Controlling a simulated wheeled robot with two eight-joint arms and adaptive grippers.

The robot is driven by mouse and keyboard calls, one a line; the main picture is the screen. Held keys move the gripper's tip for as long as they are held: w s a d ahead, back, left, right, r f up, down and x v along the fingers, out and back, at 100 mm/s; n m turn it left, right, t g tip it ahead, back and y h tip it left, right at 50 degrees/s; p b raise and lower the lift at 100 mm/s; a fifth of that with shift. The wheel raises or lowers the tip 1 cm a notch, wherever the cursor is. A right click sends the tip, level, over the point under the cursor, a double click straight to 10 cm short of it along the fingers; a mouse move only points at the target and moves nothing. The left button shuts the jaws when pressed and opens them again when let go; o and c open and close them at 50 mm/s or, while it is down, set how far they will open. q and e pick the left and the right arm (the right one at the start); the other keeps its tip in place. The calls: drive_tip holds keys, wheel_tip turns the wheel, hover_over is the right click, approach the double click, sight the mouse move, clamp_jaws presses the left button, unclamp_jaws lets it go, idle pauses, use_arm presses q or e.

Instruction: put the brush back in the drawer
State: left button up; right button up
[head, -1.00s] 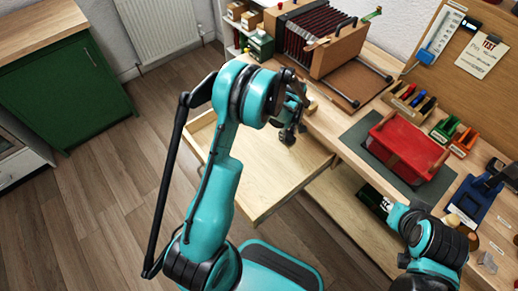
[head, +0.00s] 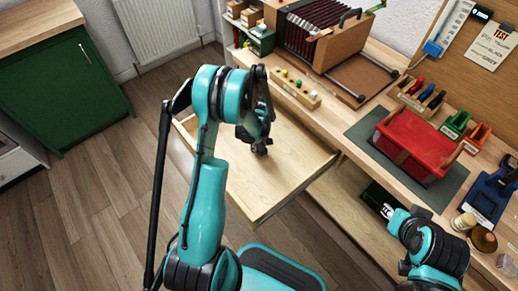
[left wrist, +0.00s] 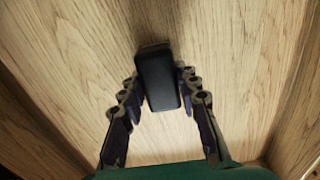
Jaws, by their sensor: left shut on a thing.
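The brush (left wrist: 157,80) is a dark, blocky thing between the fingers of my left gripper (left wrist: 160,98) in the left wrist view. The gripper is shut on it. The drawer (head: 262,192) is pale wood, pulled out from the bench and empty elsewhere. In the head view my left gripper (head: 260,147) points down inside the drawer, over its bare floor. The brush is close above or on the floor; I cannot tell if it touches. In the head view the gripper mostly hides it.
A green cabinet (head: 62,90) stands at left. The drawer's near half is clear.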

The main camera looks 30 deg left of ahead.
use_arm(q)
drive_tip(key=shift+f, duration=0.1)
drive_tip(key=o, duration=1.1)
wheel_tip(320, 180, up, 12)
drive_tip(key=p, duration=0.5)
wheel_tip(320, 180, up, 16)
drive_tip(key=m+t, duration=0.3)
drive_tip(key=m, duration=0.3)
hover_over(259, 146)
drive_tip(key=s+d, duration=0.6)
drive_tip(key=d, duration=0.1)
drive_tip(key=shift+s+d+r+m+t, duration=0.85)
drive_tip(key=shift+s+m, duration=0.4)
drive_tip(key=shift+s, duration=0.75)
drive_tip(key=shift+s+d+r+m+t, duration=0.8)
drive_tip(key=shift+s+m, duration=0.5)
drive_tip(key=shift+s, duration=0.7)
drive_tip(key=shift+s+d+r+m+t, duration=0.55)
drive_tip(key=shift+s+d+m, duration=0.6)
drive_tip(key=shift+s, duration=0.85)
